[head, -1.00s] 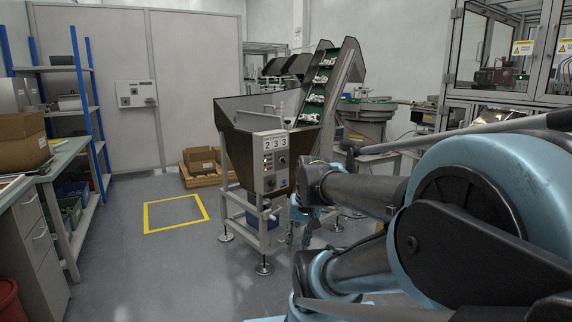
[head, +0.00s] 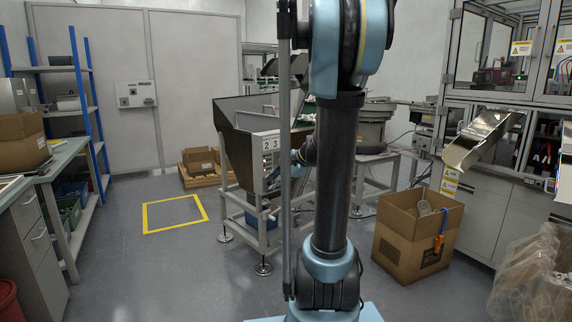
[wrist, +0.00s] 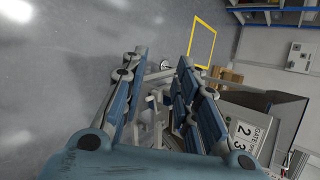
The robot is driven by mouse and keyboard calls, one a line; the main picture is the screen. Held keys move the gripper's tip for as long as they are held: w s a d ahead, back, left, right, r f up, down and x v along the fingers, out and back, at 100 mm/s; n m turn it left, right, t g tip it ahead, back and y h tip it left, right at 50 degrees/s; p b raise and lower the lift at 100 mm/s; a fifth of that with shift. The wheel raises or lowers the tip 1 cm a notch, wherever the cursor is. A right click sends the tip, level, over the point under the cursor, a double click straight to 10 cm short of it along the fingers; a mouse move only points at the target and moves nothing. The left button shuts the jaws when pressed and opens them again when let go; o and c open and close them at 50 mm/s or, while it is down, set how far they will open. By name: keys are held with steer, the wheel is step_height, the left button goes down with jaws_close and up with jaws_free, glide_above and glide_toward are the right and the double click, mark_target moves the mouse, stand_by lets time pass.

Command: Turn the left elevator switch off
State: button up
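The left elevator is a grey hopper (head: 232,120) on a white frame, with a number plate (head: 270,143) on its front. Its control panel (head: 269,172) sits below the plate, partly hidden behind my upright arm. The switch cannot be made out there now. In the wrist view the hopper (wrist: 283,108) and its plate (wrist: 245,136) show at lower right, and the switch is not visible. My gripper (wrist: 160,57) is open, with its two blue fingers apart and nothing held between them. In the head view my arm mostly hides it.
A cardboard box (head: 415,235) with tools stands on the floor at right, by a machine cabinet (head: 490,190) with a metal chute (head: 482,138). A workbench (head: 45,170) and shelf (head: 75,85) line the left. The floor inside the yellow square (head: 175,213) is clear.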

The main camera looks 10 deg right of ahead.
steer(key=w+d+f+m+t+y, duration=0.1)
steer(key=w+d+f+m+t, duration=0.3)
steer(key=w+d+m, duration=0.75)
steer(key=w+d+f+m+t+y, duration=0.15)
steer(key=w+d+m+t, duration=0.35)
steer(key=w+d, duration=0.75)
steer(key=x, duration=2.2)
steer(key=shift+s+a+r, duration=0.25)
steer(key=shift+s+a, duration=0.05)
steer(key=shift+c, duration=0.3)
jaws_close()
